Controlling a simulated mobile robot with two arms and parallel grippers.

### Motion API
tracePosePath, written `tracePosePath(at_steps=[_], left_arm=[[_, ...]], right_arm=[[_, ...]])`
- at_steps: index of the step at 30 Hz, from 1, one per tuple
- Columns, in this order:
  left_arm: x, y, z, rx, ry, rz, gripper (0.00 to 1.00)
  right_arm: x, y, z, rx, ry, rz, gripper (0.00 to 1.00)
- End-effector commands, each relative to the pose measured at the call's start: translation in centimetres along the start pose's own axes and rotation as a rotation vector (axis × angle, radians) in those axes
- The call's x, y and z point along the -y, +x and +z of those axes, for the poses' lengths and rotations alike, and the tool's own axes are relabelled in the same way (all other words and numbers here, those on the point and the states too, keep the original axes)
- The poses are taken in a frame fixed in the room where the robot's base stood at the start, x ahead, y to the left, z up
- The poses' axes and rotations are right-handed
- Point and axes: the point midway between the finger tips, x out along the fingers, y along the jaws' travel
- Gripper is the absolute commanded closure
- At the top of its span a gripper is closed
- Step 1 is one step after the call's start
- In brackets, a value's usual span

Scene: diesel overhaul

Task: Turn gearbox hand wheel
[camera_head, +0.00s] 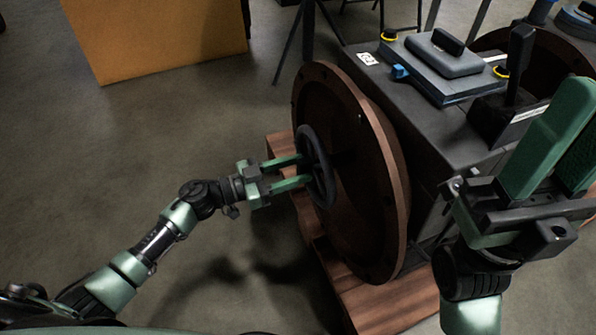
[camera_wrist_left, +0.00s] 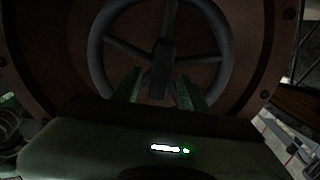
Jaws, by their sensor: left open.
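The dark grey hand wheel (camera_head: 315,165) stands upright on the face of a large round brown flange (camera_head: 360,200). In the left wrist view the hand wheel (camera_wrist_left: 225,55) shows its rim, spokes and central hub (camera_wrist_left: 163,52). My left gripper (camera_head: 306,171) is open, with its two green fingers pointing at the wheel. In the left wrist view the fingers of my left gripper (camera_wrist_left: 157,86) lie on either side of the lower spoke below the hub. Contact with the wheel cannot be told. My right gripper (camera_head: 580,115) is at the right, in front of the gearbox; its opening is unclear.
The dark gearbox housing (camera_head: 425,125) stands behind the flange, with a blue-edged cover (camera_head: 440,75) on top. A wooden pallet (camera_head: 375,305) is underneath. A yellow-brown box (camera_head: 155,38) stands at the back left. The floor (camera_head: 130,130) on the left is clear.

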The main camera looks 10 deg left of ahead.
Motion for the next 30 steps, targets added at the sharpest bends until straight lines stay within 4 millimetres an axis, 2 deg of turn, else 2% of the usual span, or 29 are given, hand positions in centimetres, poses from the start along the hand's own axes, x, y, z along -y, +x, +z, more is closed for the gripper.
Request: tracePosePath(at_steps=[3, 10, 11, 15, 30], left_arm=[[-0.05, 0.60, 0.06, 0.000, 0.001, 0.001, 0.56], [-0.05, 0.66, 0.00, 0.001, 0.000, 0.001, 0.56], [-0.05, 0.65, 0.00, 0.001, 0.000, 0.001, 0.62], [-0.04, 0.64, 0.01, 0.001, 0.000, 0.001, 1.00], [-0.05, 0.61, 0.03, 0.001, 0.000, 0.001, 1.00]], right_arm=[[0.02, 0.08, -0.02, -0.006, -0.001, -0.002, 0.64], [0.02, 0.15, -0.01, -0.006, -0.001, -0.003, 0.64], [0.02, 0.15, 0.00, -0.006, -0.001, -0.003, 0.64], [0.03, 0.14, 0.01, -0.006, -0.001, -0.003, 0.64], [0.03, 0.12, 0.01, -0.006, 0.000, -0.002, 0.64]])
